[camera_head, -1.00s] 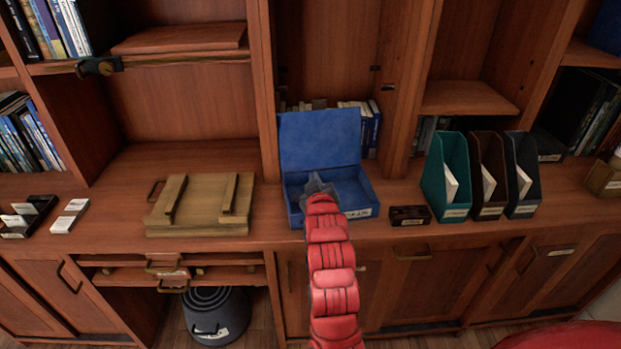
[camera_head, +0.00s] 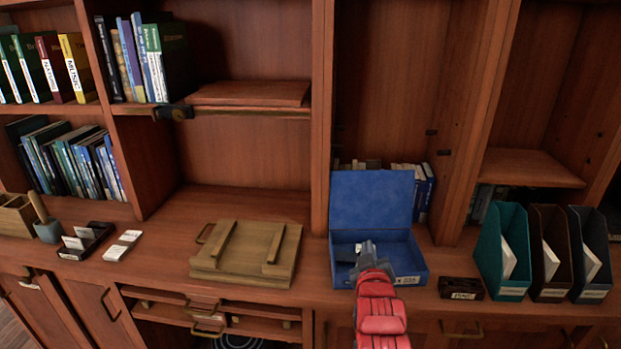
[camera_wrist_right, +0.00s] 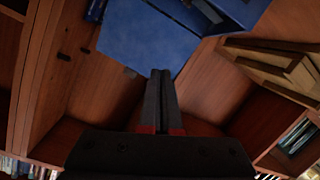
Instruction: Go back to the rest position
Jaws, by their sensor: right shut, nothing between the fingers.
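My right gripper (camera_head: 369,253) shows in the head view at the front of the open blue box (camera_head: 408,266), its red arm coming up from below. The right wrist view shows its two dark fingers (camera_wrist_right: 161,88) together with nothing between them. The box's raised blue lid (camera_wrist_right: 150,35) is beyond the fingers in that view. In the head view the lid leans back upright against the shelf unit. Whether the gripper touches the box cannot be told. My left gripper is not in view.
A wooden crate-like lid (camera_head: 244,256) lies left of the box on the counter (camera_head: 170,240). A small dark box (camera_head: 461,289) and teal, brown and navy file holders (camera_head: 505,262) stand to the right. Shelves with books rise behind.

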